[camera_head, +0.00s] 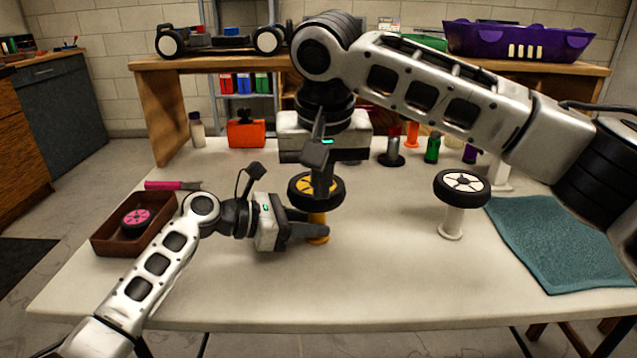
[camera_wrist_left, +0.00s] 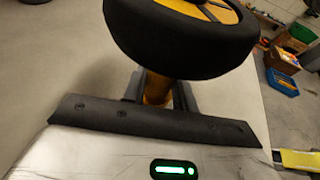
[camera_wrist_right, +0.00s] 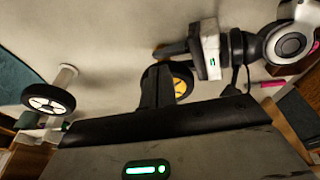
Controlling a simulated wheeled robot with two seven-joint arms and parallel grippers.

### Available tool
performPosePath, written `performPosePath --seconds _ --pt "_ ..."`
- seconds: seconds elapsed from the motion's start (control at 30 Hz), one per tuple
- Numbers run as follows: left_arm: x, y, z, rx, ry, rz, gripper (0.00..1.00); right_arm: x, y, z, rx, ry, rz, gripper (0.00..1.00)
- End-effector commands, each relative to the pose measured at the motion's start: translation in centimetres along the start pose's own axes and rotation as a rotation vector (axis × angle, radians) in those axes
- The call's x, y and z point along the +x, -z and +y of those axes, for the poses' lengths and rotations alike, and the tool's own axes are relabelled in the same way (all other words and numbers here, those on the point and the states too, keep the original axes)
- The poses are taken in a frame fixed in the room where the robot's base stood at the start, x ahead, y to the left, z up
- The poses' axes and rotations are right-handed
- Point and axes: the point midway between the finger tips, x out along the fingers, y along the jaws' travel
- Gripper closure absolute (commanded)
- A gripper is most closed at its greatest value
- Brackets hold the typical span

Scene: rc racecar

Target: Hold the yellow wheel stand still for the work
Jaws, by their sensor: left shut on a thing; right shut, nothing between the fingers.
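The yellow wheel stand (camera_head: 317,229) stands upright near the middle of the table, with a black-tired, yellow-hubbed wheel (camera_head: 333,192) on top. The same wheel fills the top of the left wrist view (camera_wrist_left: 190,45), with the stand's post (camera_wrist_left: 157,88) below it. My left gripper (camera_head: 312,230) is shut on the post, just under the wheel. My right gripper (camera_head: 320,192) points down over the wheel, its fingers shut with nothing between them, in front of the hub. In the right wrist view its fingers (camera_wrist_right: 158,88) are beside the wheel (camera_wrist_right: 181,80); contact is unclear.
A white stand (camera_head: 453,222) with a white-hubbed wheel (camera_head: 461,186) is to the right, by a teal towel (camera_head: 560,243). A brown tray (camera_head: 105,236) with a pink-hubbed wheel (camera_head: 136,217) is at left. Bottles and an orange container (camera_head: 247,133) line the back. The front table is clear.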

Motion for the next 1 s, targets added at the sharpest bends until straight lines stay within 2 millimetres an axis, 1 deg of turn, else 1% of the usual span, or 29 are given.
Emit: performPosePath --seconds 0.17,0.4,0.5,0.6,0.77,1.0 --pt "0.0 0.0 0.0 0.000 -0.001 0.001 0.92 -2.7 0.1 -0.1 0.000 0.003 0.005 1.00" --pt "0.0 0.1 0.0 0.000 -0.001 0.001 0.92 -7.9 0.1 -0.1 0.001 0.001 0.003 1.00" --pt "0.0 0.1 0.0 0.000 -0.001 0.001 0.92 -9.6 0.0 -0.1 -0.001 0.001 0.003 1.00" --pt "0.0 0.1 0.0 0.000 -0.001 0.001 0.92 -10.8 0.0 0.0 0.000 0.001 0.002 1.00" --pt "0.0 0.1 0.0 0.000 -0.001 0.001 0.92 -11.7 0.0 0.0 0.000 0.000 0.000 1.00" --pt "0.0 0.0 0.0 0.000 -0.001 0.001 0.92 -11.7 0.0 0.0 0.000 0.000 0.000 1.00"
